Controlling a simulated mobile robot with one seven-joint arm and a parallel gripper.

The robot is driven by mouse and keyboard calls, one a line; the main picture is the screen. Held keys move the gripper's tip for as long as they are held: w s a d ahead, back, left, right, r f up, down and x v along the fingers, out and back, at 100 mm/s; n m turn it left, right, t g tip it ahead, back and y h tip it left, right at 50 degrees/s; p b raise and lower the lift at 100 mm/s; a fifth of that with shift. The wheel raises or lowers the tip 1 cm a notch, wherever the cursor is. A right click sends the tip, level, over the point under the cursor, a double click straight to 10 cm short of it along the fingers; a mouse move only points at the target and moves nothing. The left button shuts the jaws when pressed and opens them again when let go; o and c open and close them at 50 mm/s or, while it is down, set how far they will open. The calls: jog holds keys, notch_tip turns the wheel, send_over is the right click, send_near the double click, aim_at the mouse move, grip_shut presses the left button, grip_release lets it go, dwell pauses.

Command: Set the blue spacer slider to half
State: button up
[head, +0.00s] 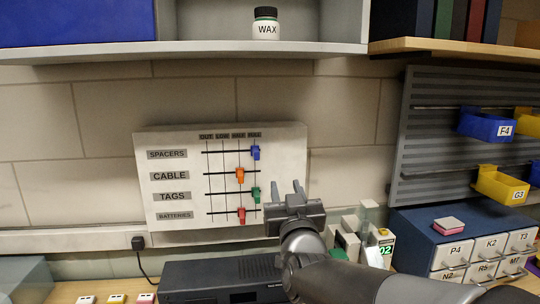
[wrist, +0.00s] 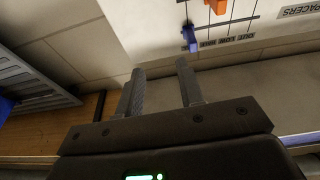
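The blue spacer slider (head: 255,153) sits on the top rail, labelled SPACERS, of a white wall panel (head: 290,150). It is at the rightmost of the marked columns; the small column labels are hard to read. My gripper (head: 285,188) is open and empty, below and to the right of the blue slider and apart from it. In the wrist view the panel appears upside down, with the blue slider (wrist: 189,38) just beyond the open fingertips (wrist: 160,72) and a little to the right.
The orange slider (head: 240,175) and red slider (head: 241,215) are at the third column, the green slider (head: 255,194) at the rightmost. A shelf (head: 200,50) with a wax jar (head: 265,24) is above.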

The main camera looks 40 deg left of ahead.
jog(key=y, duration=0.1)
send_near(256, 157)
jog(key=shift+t, duration=0.3)
jog(key=x, duration=1.1)
jog(key=shift+w+a+f, duration=0.1)
jog(key=shift+f, duration=0.1)
grip_shut()
